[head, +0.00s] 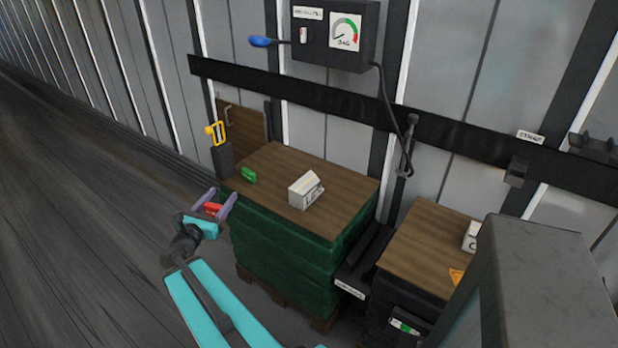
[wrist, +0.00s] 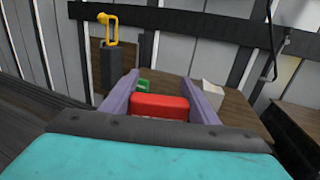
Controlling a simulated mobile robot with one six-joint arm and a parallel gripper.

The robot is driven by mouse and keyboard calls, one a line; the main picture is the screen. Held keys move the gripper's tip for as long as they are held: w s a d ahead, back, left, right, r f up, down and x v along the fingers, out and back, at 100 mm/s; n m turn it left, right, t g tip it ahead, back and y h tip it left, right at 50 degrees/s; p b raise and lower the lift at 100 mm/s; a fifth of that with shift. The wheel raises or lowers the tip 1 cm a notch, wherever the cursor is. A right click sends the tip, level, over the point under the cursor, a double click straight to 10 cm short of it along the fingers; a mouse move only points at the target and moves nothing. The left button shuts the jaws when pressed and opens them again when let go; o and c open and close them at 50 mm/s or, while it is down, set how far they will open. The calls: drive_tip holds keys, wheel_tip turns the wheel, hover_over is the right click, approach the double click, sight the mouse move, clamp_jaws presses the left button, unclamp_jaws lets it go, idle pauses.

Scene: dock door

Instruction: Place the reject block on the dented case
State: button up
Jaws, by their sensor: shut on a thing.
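My gripper (head: 216,204) is shut on a red block (head: 212,209), probably the reject block, held off the left front edge of the wooden top. In the wrist view the red block (wrist: 159,106) sits between the purple fingers. A white case (head: 306,190) with dark marks and an uneven top stands on the wooden top, right of my gripper; it also shows in the wrist view (wrist: 209,95). I cannot tell for sure whether it is the dented case. Another white case (head: 470,237) is partly hidden on the right-hand top.
A green block (head: 249,175) lies on the left of the wooden top (head: 285,160), which rests on a green-wrapped stack. A dark post with a yellow handle (head: 216,133) stands behind its left corner. A gauge box (head: 335,35) hangs on the wall, its cable hanging down.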

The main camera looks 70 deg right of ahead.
drive_tip(key=s+d+r+m+g+p, duration=0.1)
drive_tip(key=s+d+g+p, duration=0.1)
drive_tip(key=s+d, duration=0.5)
drive_tip(key=s+d+r+m+g+p, duration=0.1)
drive_tip(key=s+d, duration=0.7)
drive_tip(key=s, duration=0.8)
drive_tip(key=m+g+p, duration=0.1)
drive_tip(key=g, duration=0.1)
drive_tip(key=shift+d+m+g+y+p, duration=0.25)
drive_tip(key=shift+m+g+y+p, duration=0.05)
drive_tip(key=shift+y+p, duration=0.1)
drive_tip(key=shift+d+f+b, duration=0.2)
drive_tip(key=shift+b, duration=0.9)
drive_tip(key=b, duration=0.3)
drive_tip(key=shift+d, duration=0.4)
drive_tip(key=d+b, duration=0.1)
drive_tip(key=b, duration=0.8)
drive_tip(key=shift+w+d, duration=0.15)
drive_tip(key=shift+d, duration=0.1)
drive_tip(key=shift+w+d+f+p, duration=0.15)
drive_tip(key=shift+w+d, duration=0.15)
drive_tip(key=shift+d, duration=1.75)
drive_tip(key=shift+w+d+f+p, duration=0.2)
drive_tip(key=shift+w+d, duration=0.1)
drive_tip(key=shift+d, duration=1.75)
drive_tip(key=shift+w+d+f+p, duration=0.15)
drive_tip(key=shift+w+d, duration=0.15)
drive_tip(key=shift+d, duration=1.75)
